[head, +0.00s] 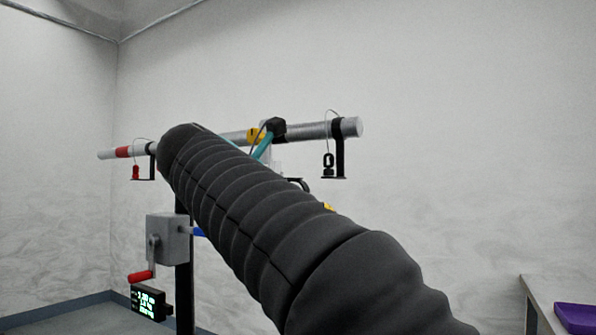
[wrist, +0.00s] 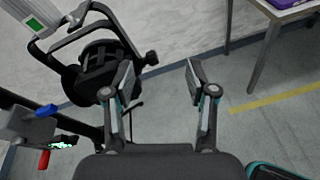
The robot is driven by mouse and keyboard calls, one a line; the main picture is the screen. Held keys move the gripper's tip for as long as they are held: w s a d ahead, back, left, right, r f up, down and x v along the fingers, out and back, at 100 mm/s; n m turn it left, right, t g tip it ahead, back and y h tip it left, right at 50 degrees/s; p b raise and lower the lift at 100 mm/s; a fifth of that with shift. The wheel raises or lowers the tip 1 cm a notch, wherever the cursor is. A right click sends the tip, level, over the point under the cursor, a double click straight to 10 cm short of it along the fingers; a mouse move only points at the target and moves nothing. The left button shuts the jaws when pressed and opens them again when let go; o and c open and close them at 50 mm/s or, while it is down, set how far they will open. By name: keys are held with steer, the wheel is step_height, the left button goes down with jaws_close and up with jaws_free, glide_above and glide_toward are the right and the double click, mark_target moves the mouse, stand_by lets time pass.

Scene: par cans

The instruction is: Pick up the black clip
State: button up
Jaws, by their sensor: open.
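The black clip (head: 328,166) is in the head view, a small dark piece on a black hanging bracket (head: 340,150) near the right end of a grey horizontal pipe (head: 313,131). A thin wire loops above it. I cannot make out the black clip in the wrist view. My gripper (wrist: 159,78) is open in the wrist view, fingers wide apart, with nothing between them but floor. In the head view my arm covers the middle of the pipe, and I cannot clearly make out the gripper there.
A red clip (head: 136,172) sits on another bracket at the pipe's left. A grey crank box (head: 168,238) and lit display (head: 148,303) are on the stand. A black lamp (wrist: 102,72) is left of my fingers. A table (head: 541,303) with a purple bin (head: 577,318) stands right.

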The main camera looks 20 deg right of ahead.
mark_target(327, 162)
step_height(327, 162, up, 8)
steer(key=a+n+h, duration=0.2)
steer(key=h, duration=0.1)
steer(key=shift+g, duration=0.3)
steer(key=x, duration=0.9)
steer(key=shift+s+r, duration=0.1)
steer(key=shift+r, duration=0.05)
steer(key=shift+f+b+x, duration=0.1)
steer(key=shift+b+x, duration=0.15)
steer(key=shift+x, duration=1.05)
steer(key=shift+f+b+x, duration=0.15)
steer(key=shift+b+x, duration=0.05)
steer(key=shift+x, duration=1.1)
steer(key=shift+s+d, duration=0.1)
steer(key=shift+s, duration=0.05)
jaws_close()
